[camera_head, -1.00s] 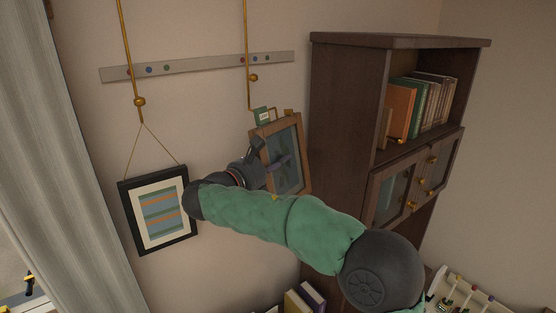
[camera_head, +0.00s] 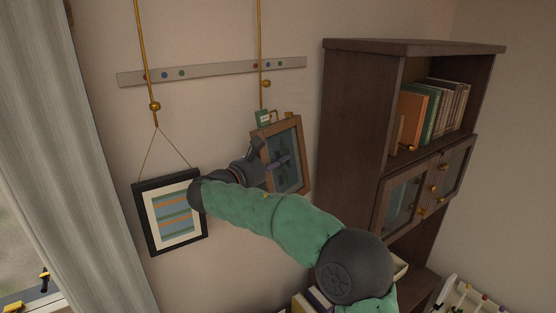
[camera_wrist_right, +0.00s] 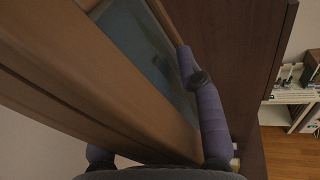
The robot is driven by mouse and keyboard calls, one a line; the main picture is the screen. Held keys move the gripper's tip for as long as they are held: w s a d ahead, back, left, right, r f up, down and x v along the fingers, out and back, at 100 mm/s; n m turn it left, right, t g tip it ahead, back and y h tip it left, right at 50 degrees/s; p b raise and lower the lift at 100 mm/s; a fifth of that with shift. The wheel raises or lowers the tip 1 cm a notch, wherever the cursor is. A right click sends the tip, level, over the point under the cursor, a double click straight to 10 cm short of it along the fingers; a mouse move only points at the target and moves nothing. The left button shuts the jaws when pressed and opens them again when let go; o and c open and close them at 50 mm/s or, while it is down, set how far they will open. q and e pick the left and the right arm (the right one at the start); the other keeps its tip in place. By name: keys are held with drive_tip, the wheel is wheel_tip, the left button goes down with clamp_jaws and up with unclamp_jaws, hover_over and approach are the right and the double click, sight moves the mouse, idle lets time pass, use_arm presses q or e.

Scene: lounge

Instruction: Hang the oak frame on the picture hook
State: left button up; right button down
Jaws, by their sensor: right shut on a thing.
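The oak frame (camera_head: 301,176) is brown wood around a bluish picture and hangs tilted slightly from upright in my right gripper (camera_head: 268,166). The gripper is shut on its left side; in the right wrist view the frame (camera_wrist_right: 90,62) fills much of the picture, with one purple finger (camera_wrist_right: 207,112) across its face. My left gripper is not seen.
A black-framed striped picture (camera_head: 203,225) hangs by a cord from another brass rod (camera_head: 143,50) at left. A pale rail (camera_head: 215,70) with coloured dots runs along the wall. A dark cabinet (camera_head: 350,120) with books stands close to the right. A grey curtain (camera_head: 95,150) is at far left.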

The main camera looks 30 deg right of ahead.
drive_tip(key=shift+w+a, duration=0.15)
drive_tip(key=shift+w, duration=0.7)
drive_tip(key=shift+w+a+f+p, duration=0.1)
drive_tip(key=shift+w+f+p, duration=0.45)
drive_tip(key=shift+p, duration=0.45)
drive_tip(key=shift+w, duration=0.1)
drive_tip(key=c, duration=0.7)
unclamp_jaws()
drive_tip(key=shift+f, duration=0.15)
drive_tip(key=shift+a, duration=0.1)
